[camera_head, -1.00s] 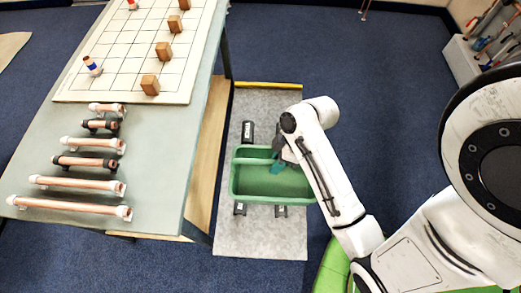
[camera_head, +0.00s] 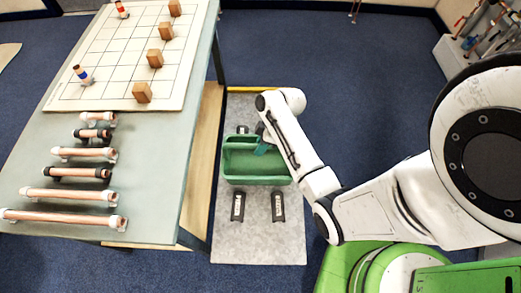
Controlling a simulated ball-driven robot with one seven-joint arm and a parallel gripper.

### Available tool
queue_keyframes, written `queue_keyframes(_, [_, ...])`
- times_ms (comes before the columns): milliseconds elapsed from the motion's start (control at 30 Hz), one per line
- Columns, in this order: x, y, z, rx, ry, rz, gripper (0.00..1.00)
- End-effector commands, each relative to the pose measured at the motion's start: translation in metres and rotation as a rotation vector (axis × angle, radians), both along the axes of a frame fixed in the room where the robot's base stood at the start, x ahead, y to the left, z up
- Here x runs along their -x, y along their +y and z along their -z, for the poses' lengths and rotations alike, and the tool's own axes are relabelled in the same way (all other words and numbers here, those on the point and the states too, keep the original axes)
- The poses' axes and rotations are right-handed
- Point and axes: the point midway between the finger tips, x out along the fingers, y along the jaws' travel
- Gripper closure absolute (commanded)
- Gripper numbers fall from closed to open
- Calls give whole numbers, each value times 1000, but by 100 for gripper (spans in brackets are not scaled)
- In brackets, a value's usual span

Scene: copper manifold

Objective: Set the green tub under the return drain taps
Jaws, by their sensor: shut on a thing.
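The green tub (camera_head: 257,181) is a long open box with a bar-like handle across its far side. It is over the grey mat (camera_head: 250,240) beside the table. My gripper (camera_head: 264,146) is at the tub's far side, shut on it near the handle; my own arm partly hides the fingers. I cannot tell whether the tub touches the mat or hangs just above it. I cannot make out any drain taps in this view.
Two black marked pads (camera_head: 238,207) lie on the mat nearer than the tub, and another dark piece (camera_head: 242,129) shows beyond it. The table (camera_head: 150,195) on the left holds copper pipes (camera_head: 65,218) and a gridded board (camera_head: 95,100) with wooden blocks.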

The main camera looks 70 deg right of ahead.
Motion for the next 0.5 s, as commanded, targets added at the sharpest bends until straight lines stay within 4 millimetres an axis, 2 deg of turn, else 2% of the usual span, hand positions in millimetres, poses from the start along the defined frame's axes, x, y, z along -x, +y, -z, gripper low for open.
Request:
queue_keyframes(100, [-1, -1, 18, -1, 1, 1, 100])
queue_keyframes(200, [-1, -1, 28, 0, 0, 0, 100])
queue_keyframes(500, [-1, -1, 30, 1, -2, 0, 100])
